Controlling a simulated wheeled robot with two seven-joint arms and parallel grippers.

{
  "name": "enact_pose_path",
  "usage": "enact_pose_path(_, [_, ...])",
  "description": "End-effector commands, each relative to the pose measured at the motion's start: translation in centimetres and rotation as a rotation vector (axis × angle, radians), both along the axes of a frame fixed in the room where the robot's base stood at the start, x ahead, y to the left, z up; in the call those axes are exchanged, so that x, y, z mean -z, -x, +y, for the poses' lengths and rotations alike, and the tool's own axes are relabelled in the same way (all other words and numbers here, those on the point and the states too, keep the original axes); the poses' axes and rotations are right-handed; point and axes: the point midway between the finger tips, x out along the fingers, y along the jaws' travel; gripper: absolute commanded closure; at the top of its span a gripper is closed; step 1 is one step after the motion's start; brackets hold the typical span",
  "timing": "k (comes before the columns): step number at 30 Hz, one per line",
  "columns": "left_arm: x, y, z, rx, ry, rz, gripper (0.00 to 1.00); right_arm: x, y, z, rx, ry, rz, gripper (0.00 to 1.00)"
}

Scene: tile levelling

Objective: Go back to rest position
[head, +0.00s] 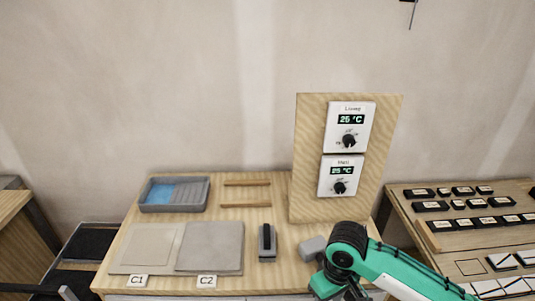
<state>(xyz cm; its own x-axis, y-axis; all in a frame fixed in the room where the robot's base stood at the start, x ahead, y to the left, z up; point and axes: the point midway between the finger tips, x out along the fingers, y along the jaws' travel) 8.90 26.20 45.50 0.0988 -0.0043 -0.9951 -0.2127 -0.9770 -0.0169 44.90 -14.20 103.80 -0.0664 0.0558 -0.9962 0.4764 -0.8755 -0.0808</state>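My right arm (400,272) comes in from the lower right, green, white and black. It bends at a black joint and runs down past the bottom edge in front of the table. Its gripper fingers do not show. My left arm and gripper are not in view. On the wooden table (285,212) lie two grey tiles, one by the label C1 (137,281) and one by the label C2 (207,281). A grey tool with a black handle (267,240) stands right of them. A grey block (312,247) sits beside my arm's joint, partly hidden by it.
A grey tray (147,207) with a blue inside and two wooden strips (246,205) lie at the table's back. A wooden panel (309,160) with two thermostats, both reading 25 °C, stands at the back right. A right-hand table (450,257) holds several black and white pieces.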

Motion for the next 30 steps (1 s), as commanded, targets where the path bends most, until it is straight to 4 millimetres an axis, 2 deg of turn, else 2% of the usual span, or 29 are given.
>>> enact_pose_path(10, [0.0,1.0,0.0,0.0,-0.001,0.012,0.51,2.4,3.4,3.8,-0.026,-0.175,-0.097,0.58])
enact_pose_path(16, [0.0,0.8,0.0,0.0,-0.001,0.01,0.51,3.4,5.5,4.4,0.016,-0.256,-0.178,0.58])
enact_pose_path(23, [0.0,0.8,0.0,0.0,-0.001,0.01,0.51,4.7,7.8,2.7,0.111,-0.277,-0.265,0.58])
enact_pose_path(30, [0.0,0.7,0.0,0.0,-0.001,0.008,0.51,6.3,11.2,-1.6,0.227,-0.203,-0.331,0.58])
